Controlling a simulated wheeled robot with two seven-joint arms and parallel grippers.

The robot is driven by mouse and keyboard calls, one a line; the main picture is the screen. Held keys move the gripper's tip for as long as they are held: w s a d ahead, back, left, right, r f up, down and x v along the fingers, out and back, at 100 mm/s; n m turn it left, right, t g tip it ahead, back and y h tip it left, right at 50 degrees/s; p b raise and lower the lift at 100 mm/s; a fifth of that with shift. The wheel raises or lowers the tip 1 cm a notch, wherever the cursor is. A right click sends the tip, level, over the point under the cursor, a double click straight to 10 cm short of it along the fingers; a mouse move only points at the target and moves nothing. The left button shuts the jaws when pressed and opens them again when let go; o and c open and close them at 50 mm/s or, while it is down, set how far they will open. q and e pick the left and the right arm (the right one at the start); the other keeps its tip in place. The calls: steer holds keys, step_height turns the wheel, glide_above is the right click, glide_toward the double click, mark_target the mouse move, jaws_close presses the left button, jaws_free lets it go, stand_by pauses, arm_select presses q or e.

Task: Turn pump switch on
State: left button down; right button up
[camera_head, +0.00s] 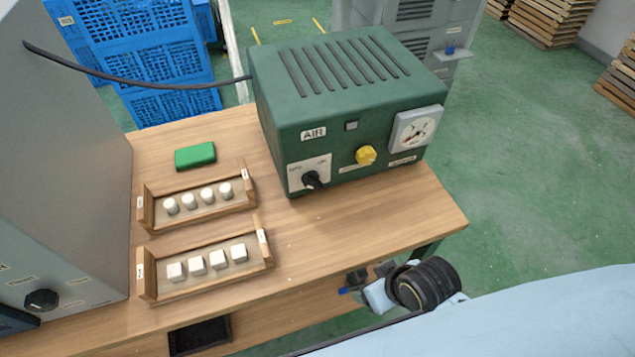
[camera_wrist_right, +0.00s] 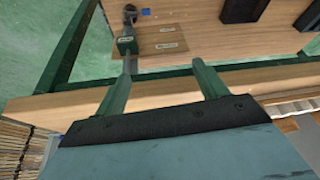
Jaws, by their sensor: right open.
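The green pump box marked AIR (camera_head: 350,110) stands at the back right of the table. A black switch knob (camera_head: 313,181) sits on a white plate at the lower left of its front. Its labels and setting are too small to read surely. My right arm is in front of the table's right end in the head view, well away from the switch. My right gripper (camera_wrist_right: 163,65) is open and empty in the wrist view, its two green fingers apart near a wooden edge and a green frame bar. The switch is not in the wrist view. My left gripper is not in view.
Two wooden trays, one with white cylinders (camera_head: 207,196), one with white cubes (camera_head: 218,260), lie left of the pump beside a green block (camera_head: 195,156). A grey cabinet (camera_head: 60,170) stands at the left. The tabletop (camera_head: 370,225) before the pump is clear.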

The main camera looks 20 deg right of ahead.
mark_target(317, 187)
steer(key=w+a+r+t+y, duration=0.2)
steer(key=a, duration=0.1)
steer(key=w+a+r+m+t+y, duration=0.1)
steer(key=w+a+r+t, duration=0.1)
steer(key=a, duration=0.2)
steer(key=w+a+r+t+y, duration=0.2)
steer(key=w+a+t, duration=0.1)
steer(key=shift+a+r+m+y+p, duration=0.25)
steer(key=shift+a+m+y+p, duration=0.05)
steer(key=shift+m, duration=0.1)
steer(key=m+t, duration=0.1)
steer(key=w+r+m+t, duration=0.1)
steer(key=m+t, duration=0.1)
steer(key=shift+w+d+r, duration=0.1)
steer(key=shift+w+d, duration=0.05)
steer(key=shift+w, duration=0.15)
steer(key=d+m+t+h, duration=0.1)
steer(key=d+m+h, duration=0.1)
steer(key=d+m+t+h, duration=0.2)
steer(key=m+h, duration=0.1)
steer(key=shift+d+f+t, duration=0.1)
steer(key=shift+f+t, duration=0.1)
steer(key=shift+t, duration=0.1)
steer(key=shift+d+m+h, duration=0.25)
steer(key=shift+m+h, duration=0.15)
steer(key=shift+w+d, duration=0.1)
steer(key=shift+w, duration=0.15)
steer(key=w, duration=1.2)
steer(key=shift+w+a, duration=0.25)
steer(key=shift+w, duration=0.15)
